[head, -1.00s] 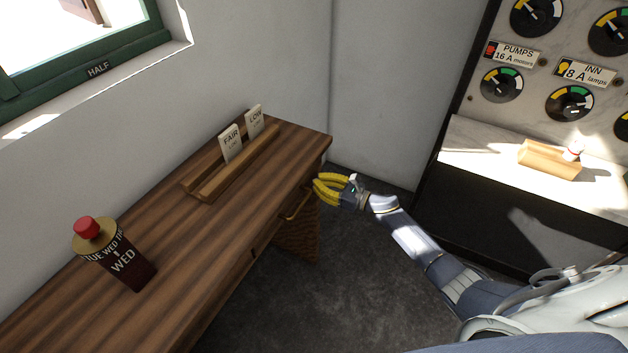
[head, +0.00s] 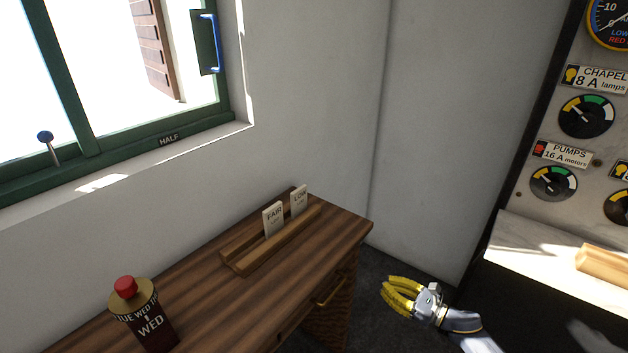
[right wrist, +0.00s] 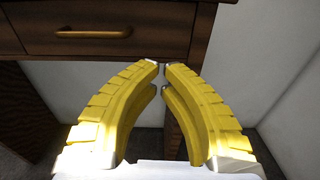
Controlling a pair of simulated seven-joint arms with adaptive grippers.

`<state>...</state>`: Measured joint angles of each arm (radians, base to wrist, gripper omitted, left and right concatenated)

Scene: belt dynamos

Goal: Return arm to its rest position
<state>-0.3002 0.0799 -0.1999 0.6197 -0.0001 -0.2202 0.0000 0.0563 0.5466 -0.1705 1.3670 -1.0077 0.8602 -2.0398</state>
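My right gripper (head: 386,292) has yellow fingers and is beside the right end of the wooden desk (head: 215,315), clear of it. In the right wrist view its curved fingertips (right wrist: 161,68) come together with nothing between them. A drawer front with a brass handle (right wrist: 93,32) shows beyond the fingers, to the left. In the head view the same handle (head: 333,288) is left of the gripper, apart from it. My left gripper is not in view.
A wooden rack (head: 250,262) holds FAIR and LOW cards. A gauge panel (head: 540,150) and a pale ledge (head: 540,262) are at right. Open floor lies between.

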